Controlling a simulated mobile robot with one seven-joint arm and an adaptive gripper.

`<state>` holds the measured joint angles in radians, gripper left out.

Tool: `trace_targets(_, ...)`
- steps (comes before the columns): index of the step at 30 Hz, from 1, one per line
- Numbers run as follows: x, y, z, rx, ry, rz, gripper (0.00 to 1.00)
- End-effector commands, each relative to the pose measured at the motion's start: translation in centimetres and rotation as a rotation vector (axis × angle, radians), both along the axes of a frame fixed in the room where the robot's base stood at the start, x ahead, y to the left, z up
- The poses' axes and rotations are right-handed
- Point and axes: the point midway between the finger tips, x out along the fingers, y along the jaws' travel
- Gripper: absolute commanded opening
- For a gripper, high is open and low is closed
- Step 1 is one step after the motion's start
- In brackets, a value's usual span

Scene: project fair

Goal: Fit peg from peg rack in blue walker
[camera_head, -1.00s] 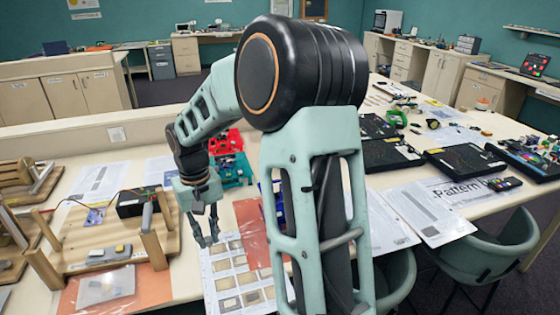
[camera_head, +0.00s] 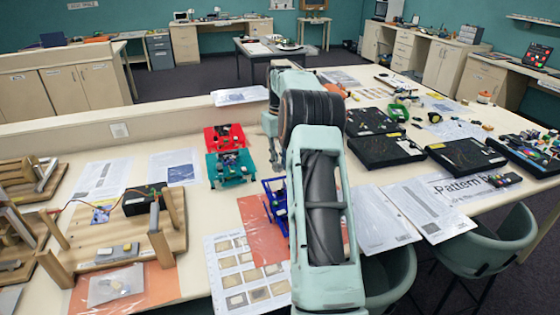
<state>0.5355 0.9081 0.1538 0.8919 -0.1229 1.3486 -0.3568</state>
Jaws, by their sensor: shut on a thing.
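The blue walker (camera_head: 275,203) stands on an orange sheet near the middle of the table, just left of my arm. It is a small blue frame on legs, and my arm partly covers its right side. My arm reaches forward over the table, and my gripper is hidden behind its links. I cannot make out the peg or the peg rack in this view.
A teal walker (camera_head: 227,170) and a red walker (camera_head: 224,137) stand behind and left of the blue one. A wooden rig (camera_head: 115,240) is at the left. Black panels (camera_head: 383,150) and papers (camera_head: 375,215) lie right of my arm.

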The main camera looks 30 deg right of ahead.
Motion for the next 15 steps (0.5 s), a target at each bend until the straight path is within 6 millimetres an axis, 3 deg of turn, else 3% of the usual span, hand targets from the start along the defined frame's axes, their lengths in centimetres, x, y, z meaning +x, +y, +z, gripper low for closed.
trace_targets(8, 0.0, -0.2, -1.1, 0.000, 0.000, 0.000, 0.03)
trace_targets(15, 0.0, -0.1, -3.4, 0.000, 0.000, 0.000, 0.03)
